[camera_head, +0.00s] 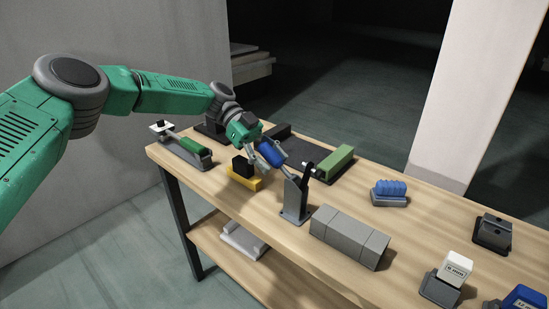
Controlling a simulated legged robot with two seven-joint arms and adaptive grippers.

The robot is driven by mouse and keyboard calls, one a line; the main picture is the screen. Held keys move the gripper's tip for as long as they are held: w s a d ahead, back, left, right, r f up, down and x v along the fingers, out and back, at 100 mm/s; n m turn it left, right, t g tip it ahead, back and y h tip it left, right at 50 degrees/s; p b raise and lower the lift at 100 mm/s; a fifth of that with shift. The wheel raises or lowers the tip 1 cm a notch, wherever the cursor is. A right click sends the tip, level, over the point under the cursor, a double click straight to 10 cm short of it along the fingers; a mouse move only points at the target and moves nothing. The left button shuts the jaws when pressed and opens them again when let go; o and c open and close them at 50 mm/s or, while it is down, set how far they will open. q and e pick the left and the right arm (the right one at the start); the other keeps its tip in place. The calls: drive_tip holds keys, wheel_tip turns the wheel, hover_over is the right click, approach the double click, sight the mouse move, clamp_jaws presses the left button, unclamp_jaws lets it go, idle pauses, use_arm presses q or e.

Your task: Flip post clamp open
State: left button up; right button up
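The post clamp has a grey upright post (295,203) on a base plate, standing near the middle of the workbench. A thin lever runs up and to the left from the post and carries a blue grip (270,153). A black piece with a light tip is at the post's top right. My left gripper (266,152) is at the blue grip, with fingers on either side of it. I cannot tell whether the fingers press on it. My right gripper is not in view.
The wooden workbench (349,279) also holds a green-handled clamp (195,146), a yellow-and-black piece (243,178), a green block (336,163), grey blocks (349,238), a blue ribbed piece (390,188) and a white labelled block (456,268).

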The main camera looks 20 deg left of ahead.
use_arm(q)
drive_tip(key=shift+w+a, duration=0.1)
drive_tip(key=shift+w, duration=0.1)
drive_tip(key=shift+s+a+r, duration=0.1)
drive_tip(key=shift+a+r, duration=0.05)
drive_tip(key=shift+r, duration=0.1)
drive_tip(key=shift+a+r, duration=0.15)
drive_tip(key=shift+a, duration=0.1)
drive_tip(key=v, duration=0.6)
drive_tip(key=shift+w+a+f, duration=0.2)
drive_tip(key=shift+w+a, duration=0.2)
drive_tip(key=shift+a, duration=0.05)
drive_tip(key=shift+d, duration=0.15)
